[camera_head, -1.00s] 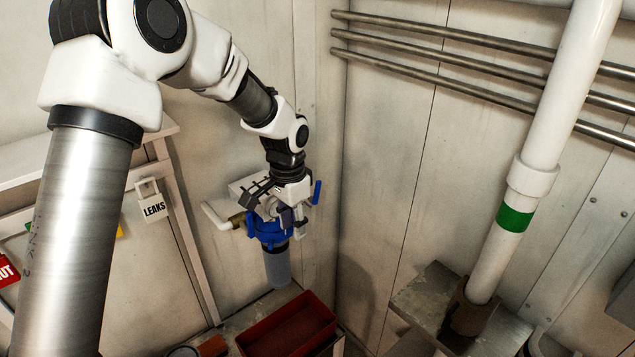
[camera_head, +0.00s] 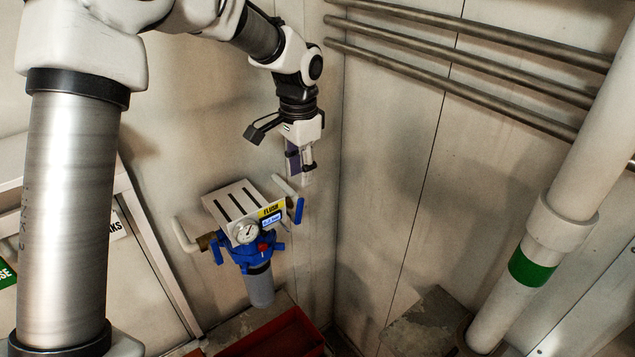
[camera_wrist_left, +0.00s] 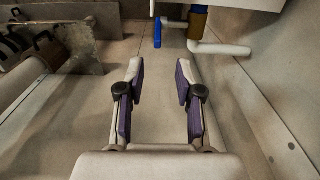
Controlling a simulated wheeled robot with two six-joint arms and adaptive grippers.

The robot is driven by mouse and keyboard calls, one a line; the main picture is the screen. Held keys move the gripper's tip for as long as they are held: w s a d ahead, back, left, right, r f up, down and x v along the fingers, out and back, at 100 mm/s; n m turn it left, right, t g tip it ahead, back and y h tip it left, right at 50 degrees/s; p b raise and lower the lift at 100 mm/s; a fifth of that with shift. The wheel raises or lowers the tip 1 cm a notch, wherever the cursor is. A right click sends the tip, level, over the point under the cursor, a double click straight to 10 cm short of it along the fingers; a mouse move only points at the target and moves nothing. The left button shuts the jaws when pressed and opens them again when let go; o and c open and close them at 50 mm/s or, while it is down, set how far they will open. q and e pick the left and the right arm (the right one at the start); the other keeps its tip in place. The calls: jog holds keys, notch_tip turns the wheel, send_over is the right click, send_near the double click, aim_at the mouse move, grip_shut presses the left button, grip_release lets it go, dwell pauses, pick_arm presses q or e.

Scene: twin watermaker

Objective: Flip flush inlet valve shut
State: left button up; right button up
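The flush unit (camera_head: 242,215) is on the wall, with a yellow FLUSH label, a round gauge and a blue filter head above a grey bowl. A blue valve lever (camera_head: 299,210) hangs at its right side, beside a white pipe; another blue lever (camera_head: 217,250) is at its left by a brass fitting. I cannot tell which one is the inlet. My left gripper (camera_head: 302,170) is above the right lever, apart from it. In the left wrist view its fingers (camera_wrist_left: 160,72) are open and empty, with a blue lever (camera_wrist_left: 157,32) beyond them. My right gripper is not in view.
Metal pipes (camera_head: 470,75) run along the right wall. A thick white pipe (camera_head: 545,225) with a green band stands at the right. A red tray (camera_head: 280,338) lies below the unit. The wall is close to my gripper.

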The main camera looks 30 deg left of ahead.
aim_at(299, 199)
pick_arm(q)
jog(key=f, duration=0.1)
jog(key=s+f+p, duration=0.1)
jog(key=f, duration=0.2)
jog(key=shift+s+p, duration=0.35)
jog(key=shift+p, duration=0.05)
jog(key=f, duration=0.1)
jog(key=w+f, duration=0.1)
jog(key=f, duration=0.1)
jog(key=shift+f+p, duration=0.25)
jog(key=shift+p, duration=0.05)
jog(key=shift+w+f, duration=0.1)
jog(key=shift+w, duration=0.1)
jog(key=shift+s+r, duration=0.2)
jog(key=shift+s, duration=0.2)
grip_shut()
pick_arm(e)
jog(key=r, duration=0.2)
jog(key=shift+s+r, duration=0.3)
